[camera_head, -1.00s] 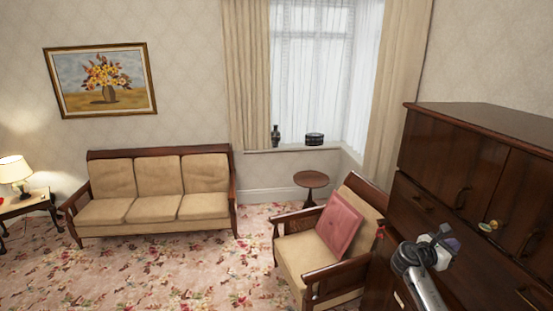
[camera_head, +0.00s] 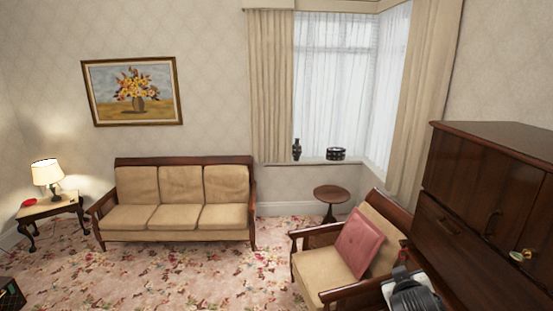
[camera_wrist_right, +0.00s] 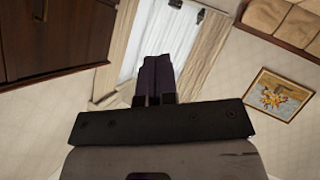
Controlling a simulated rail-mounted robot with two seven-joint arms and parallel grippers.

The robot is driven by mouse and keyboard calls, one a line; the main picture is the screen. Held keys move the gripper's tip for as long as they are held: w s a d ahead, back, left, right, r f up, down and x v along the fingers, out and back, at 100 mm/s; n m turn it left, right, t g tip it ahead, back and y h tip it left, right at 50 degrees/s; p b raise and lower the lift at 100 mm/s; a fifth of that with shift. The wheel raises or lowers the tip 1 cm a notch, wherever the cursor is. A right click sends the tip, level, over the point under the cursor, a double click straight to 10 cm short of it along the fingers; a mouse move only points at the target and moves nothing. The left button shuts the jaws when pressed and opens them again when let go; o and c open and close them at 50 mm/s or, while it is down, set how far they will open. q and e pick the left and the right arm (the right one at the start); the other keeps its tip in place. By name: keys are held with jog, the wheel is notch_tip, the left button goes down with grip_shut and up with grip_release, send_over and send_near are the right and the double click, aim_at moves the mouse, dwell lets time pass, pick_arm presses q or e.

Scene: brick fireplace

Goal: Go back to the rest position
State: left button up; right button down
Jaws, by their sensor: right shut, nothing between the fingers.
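My right gripper (camera_wrist_right: 157,62) shows in the right wrist view with its dark fingers together and nothing between them. Behind it in that view are the window and curtains, tilted. In the head view, part of my right arm shows at the lower right, in front of the armchair (camera_head: 330,268) and beside the dark wooden cabinet (camera_head: 470,225). Whether the fingers touch anything there is not clear, but the wrist view shows free space around them. My left gripper is in neither view.
A beige sofa (camera_head: 180,217) stands against the back wall. A small round table (camera_head: 331,193) stands below the window. A side table (camera_head: 50,208) with a lit lamp (camera_head: 46,173) is at left. A dark box (camera_head: 10,294) shows at the lower left. Patterned carpet lies open in front.

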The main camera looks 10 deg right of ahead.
jog(key=s+a+f+n+y+p, duration=0.1)
jog(key=s+a+f+y+p, duration=0.2)
jog(key=s+a, duration=0.45)
jog(key=s+a+f+n+y+p, duration=0.1)
jog(key=s+a+f+n+y, duration=0.15)
jog(key=s+a+f, duration=0.4)
jog(key=s+a+f+g+p, duration=0.1)
jog(key=s+f+g, duration=0.1)
jog(key=s, duration=0.5)
jog(key=s+a+f+g+y+p, duration=0.1)
jog(key=s+f+g, duration=0.1)
jog(key=s+f, duration=0.3)
jog(key=s+a+f+m+g+y+p, duration=0.1)
jog(key=s+a+f+g, duration=0.1)
jog(key=s, duration=0.8)
jog(key=shift+f+g, duration=0.4)
jog(key=shift+f, duration=0.35)
dwell(1.6)
